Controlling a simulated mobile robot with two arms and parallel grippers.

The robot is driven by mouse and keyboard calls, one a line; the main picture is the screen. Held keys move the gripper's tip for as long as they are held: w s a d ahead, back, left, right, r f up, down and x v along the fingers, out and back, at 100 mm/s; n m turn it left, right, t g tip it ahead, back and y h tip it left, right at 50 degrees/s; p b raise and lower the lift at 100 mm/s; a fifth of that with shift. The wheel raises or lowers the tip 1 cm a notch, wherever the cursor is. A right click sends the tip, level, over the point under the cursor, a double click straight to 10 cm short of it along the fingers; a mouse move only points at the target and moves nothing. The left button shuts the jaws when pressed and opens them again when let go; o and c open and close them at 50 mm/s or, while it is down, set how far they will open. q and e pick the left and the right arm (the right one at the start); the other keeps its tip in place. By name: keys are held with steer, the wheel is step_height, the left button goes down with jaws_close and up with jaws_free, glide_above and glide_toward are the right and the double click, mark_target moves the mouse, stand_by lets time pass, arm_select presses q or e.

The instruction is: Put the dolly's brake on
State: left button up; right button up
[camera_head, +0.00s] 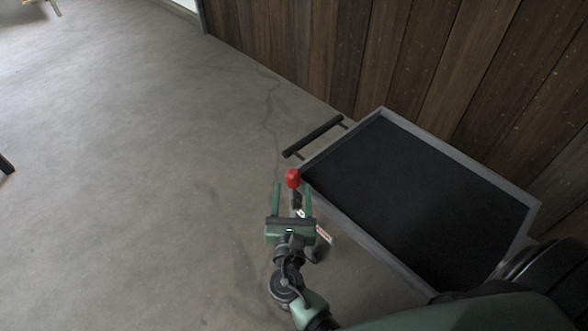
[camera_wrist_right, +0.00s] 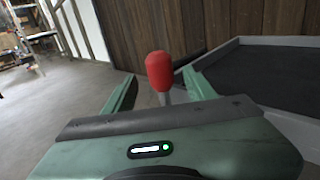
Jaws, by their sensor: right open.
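The dolly (camera_head: 465,156) stands beside the wooden wall, with a grey rim and a flat black deck; part of it also shows in the right wrist view (camera_wrist_right: 262,41). A brake lever with a red knob (camera_head: 292,178) stands upright near the dolly's left corner. In the right wrist view the red knob (camera_wrist_right: 160,70) shows between and beyond the two green fingers. My right gripper (camera_head: 293,186) is open, with its fingers on either side of the lever. I cannot tell whether they touch it. My left gripper is not in view.
A black push handle (camera_head: 313,136) sticks out from the dolly's far left end. The wooden wall (camera_head: 330,50) runs behind the dolly. The concrete floor (camera_head: 120,170) to the left is mostly clear.

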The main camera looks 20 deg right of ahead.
steer(key=x, duration=0.7)
steer(key=shift+w+d+r, duration=0.15)
steer(key=shift+w+r, duration=0.2)
steer(key=shift+c, duration=0.4)
jaws_close()
steer(key=shift+f+b, duration=0.1)
steer(key=shift+b, duration=0.2)
stand_by(0.4)
